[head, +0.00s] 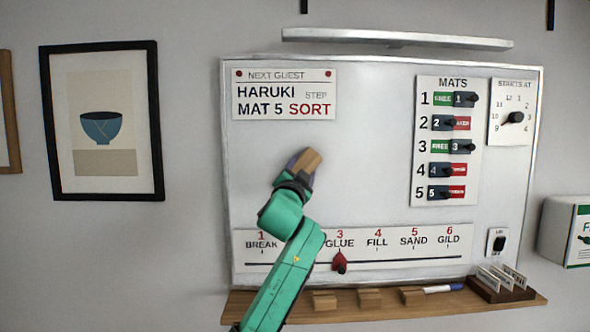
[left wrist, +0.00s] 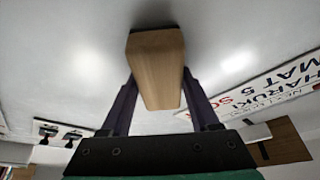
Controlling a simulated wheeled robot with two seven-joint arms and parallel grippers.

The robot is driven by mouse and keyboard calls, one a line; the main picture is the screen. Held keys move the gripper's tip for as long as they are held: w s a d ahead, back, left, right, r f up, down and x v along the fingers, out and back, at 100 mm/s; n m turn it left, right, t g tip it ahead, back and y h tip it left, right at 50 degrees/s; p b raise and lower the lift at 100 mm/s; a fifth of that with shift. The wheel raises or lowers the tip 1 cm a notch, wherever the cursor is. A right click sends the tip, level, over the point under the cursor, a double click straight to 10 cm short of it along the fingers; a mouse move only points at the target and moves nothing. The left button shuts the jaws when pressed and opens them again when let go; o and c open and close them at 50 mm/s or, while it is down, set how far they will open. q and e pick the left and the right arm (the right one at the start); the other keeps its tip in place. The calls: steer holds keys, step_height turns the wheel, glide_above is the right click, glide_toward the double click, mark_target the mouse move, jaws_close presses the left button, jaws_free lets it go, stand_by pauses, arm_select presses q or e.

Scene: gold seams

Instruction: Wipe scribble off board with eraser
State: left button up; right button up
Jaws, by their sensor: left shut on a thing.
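My left gripper (head: 299,164) is shut on a wooden-backed eraser (head: 312,159) in front of the middle of the whiteboard (head: 375,150). In the left wrist view the eraser (left wrist: 157,60) sits between both fingers, its dark far side at the white board surface (left wrist: 225,35). Whether it presses on the board is hard to tell. I see no clear scribble on the bare white area; the patch behind the eraser and gripper is hidden. My right gripper is not in view.
A wooden ledge (head: 385,308) below the board holds wooden blocks (head: 370,298), a marker (head: 443,289) and a card box (head: 501,285). The guest sign (head: 285,94), mats panel (head: 446,140), dial (head: 516,118) and step strip (head: 400,249) surround the clear middle. A red pointer (head: 339,260) sticks out below.

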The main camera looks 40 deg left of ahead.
mark_target(353, 163)
arm_select(q)
steer(key=shift+w+d+r, duration=0.1)
steer(key=shift+w+d, duration=0.65)
steer(key=shift+d, duration=0.25)
steer(key=shift+w+d, duration=0.75)
steer(key=shift+d, duration=0.2)
steer(key=shift+w+d, duration=0.85)
steer(key=shift+d, duration=0.25)
steer(key=shift+w+d, duration=0.85)
steer(key=shift+d, duration=0.25)
steer(key=shift+w+d, duration=0.85)
steer(key=shift+d, duration=0.25)
steer(key=shift+s+d+f+b, duration=0.3)
steer(key=shift+s+d+b, duration=0.1)
steer(key=shift+s+b, duration=0.15)
steer(key=s+d, duration=0.1)
steer(key=s+d+b, duration=0.1)
steer(key=s, duration=0.1)
steer(key=shift+s+d+r, duration=0.15)
steer(key=shift+s+d, duration=0.1)
steer(key=shift+d, duration=0.1)
steer(key=shift+b, duration=0.3)
